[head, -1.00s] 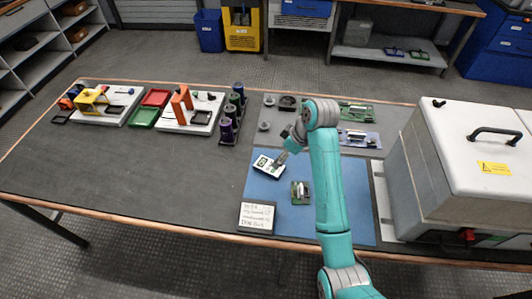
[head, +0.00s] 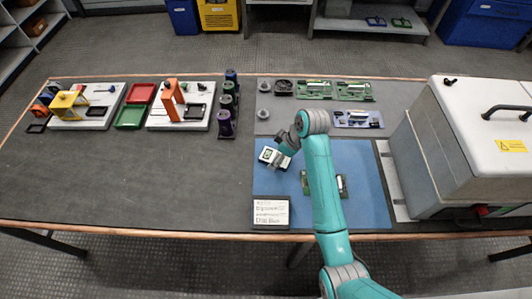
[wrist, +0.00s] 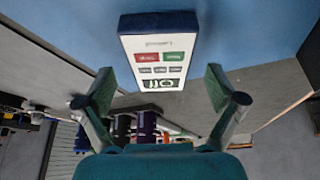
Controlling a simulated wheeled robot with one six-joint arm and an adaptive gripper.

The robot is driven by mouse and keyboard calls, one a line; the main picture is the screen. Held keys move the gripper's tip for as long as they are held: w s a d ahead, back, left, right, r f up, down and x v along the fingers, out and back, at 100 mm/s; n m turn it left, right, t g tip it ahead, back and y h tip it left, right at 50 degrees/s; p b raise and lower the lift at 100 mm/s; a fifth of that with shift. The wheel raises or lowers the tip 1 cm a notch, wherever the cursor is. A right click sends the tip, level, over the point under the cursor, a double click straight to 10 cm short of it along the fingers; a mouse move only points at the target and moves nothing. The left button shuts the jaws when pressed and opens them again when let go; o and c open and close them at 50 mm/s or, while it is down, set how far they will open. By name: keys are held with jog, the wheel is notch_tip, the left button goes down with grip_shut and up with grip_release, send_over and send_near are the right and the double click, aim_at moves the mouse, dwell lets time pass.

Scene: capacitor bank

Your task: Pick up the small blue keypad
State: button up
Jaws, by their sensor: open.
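The keypad (head: 272,158) has a white face and lies on the left part of the blue mat (head: 280,183). In the wrist view the keypad (wrist: 160,52) shows a dark blue edge, red and green buttons, smaller dark buttons and a display. My gripper (head: 287,145) is at the keypad's upper right in the head view. In the wrist view my gripper (wrist: 160,82) is open, its fingers on either side of the keypad's near, display end. Nothing is held. Gaps show beside the keypad; the height between fingertips and keypad is hard to judge.
A white sign (head: 271,212) lies at the mat's front left corner. A green board (head: 341,184) is partly hidden behind my arm. Purple and green cylinders (head: 225,122) stand behind left. A large grey case (head: 450,150) stands right. The table's left front is clear.

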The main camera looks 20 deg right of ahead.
jog(key=shift+w+a+f, duration=0.1)
jog(key=shift+f, duration=0.35)
jog(key=c, duration=1.3)
jog(key=shift+r, duration=0.1)
